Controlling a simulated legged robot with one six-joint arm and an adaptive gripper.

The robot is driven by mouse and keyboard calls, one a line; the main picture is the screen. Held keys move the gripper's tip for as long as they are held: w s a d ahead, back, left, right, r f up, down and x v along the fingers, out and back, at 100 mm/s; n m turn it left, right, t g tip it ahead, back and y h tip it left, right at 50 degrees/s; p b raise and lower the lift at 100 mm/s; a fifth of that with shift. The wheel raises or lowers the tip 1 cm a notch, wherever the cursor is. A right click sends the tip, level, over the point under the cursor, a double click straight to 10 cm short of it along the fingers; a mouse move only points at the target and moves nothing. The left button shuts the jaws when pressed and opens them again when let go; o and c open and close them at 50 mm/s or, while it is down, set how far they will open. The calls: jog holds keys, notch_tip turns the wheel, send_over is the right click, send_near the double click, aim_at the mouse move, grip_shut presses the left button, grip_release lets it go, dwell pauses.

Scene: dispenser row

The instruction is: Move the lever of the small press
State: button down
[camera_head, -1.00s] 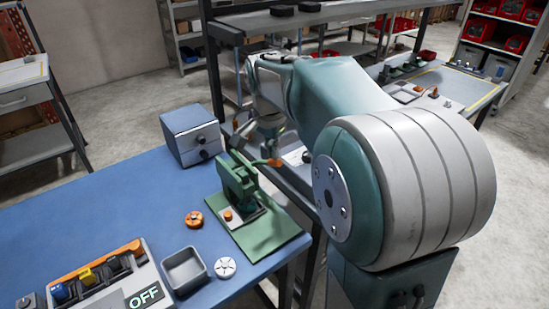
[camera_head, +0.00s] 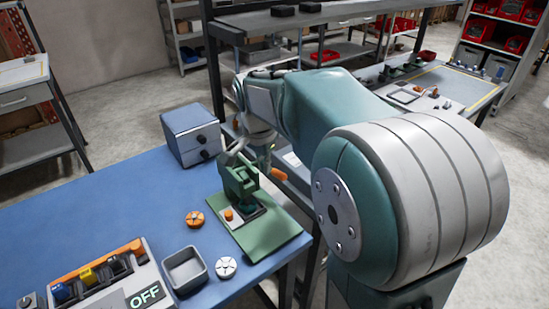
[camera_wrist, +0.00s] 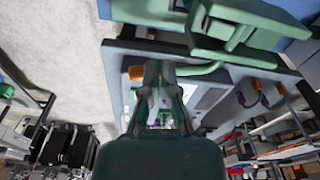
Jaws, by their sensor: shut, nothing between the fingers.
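The small green press (camera_head: 238,182) stands on a green base plate (camera_head: 275,232) at the blue table's right edge. Its lever ends in an orange grip (camera_head: 279,175), which sticks out past the table edge and slopes down. In the wrist view the press (camera_wrist: 235,35) is upside down at the top, and its lever rod runs left to the orange grip (camera_wrist: 136,73). My gripper (camera_wrist: 159,72) is shut and empty, its fingertips overlapping the lever just beside the grip. I cannot tell whether they touch. In the head view, my arm's end is just above the lever, fingertips mostly hidden.
A grey-blue drawer box (camera_head: 190,135) stands behind the press. An orange disc (camera_head: 195,219), a white disc (camera_head: 226,267), a grey tray (camera_head: 185,270) and a switch panel (camera_head: 105,280) lie to the left. A shelf rack stands behind my arm.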

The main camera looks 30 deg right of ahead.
notch_tip(320, 180, up, 12)
jog(key=a, duration=0.1)
jog(key=shift+s, duration=0.15)
dwell(0.3)
jog(key=shift+a+f, duration=0.1)
jog(key=s+a+f+n+t, duration=0.1)
jog(key=s+a+f+n, duration=0.1)
jog(key=s, duration=0.4)
jog(key=s+a+f+n+t, duration=0.1)
jog(key=s+f+n+t, duration=0.1)
jog(key=s+f+n, duration=0.3)
jog(key=s+a+f+n+t+y, duration=0.1)
jog(key=s+a+f+n+t, duration=0.1)
jog(key=s+n, duration=0.4)
jog(key=shift+s+a+f, duration=0.35)
jog(key=shift+s+f, duration=0.3)
jog(key=shift+s, duration=0.25)
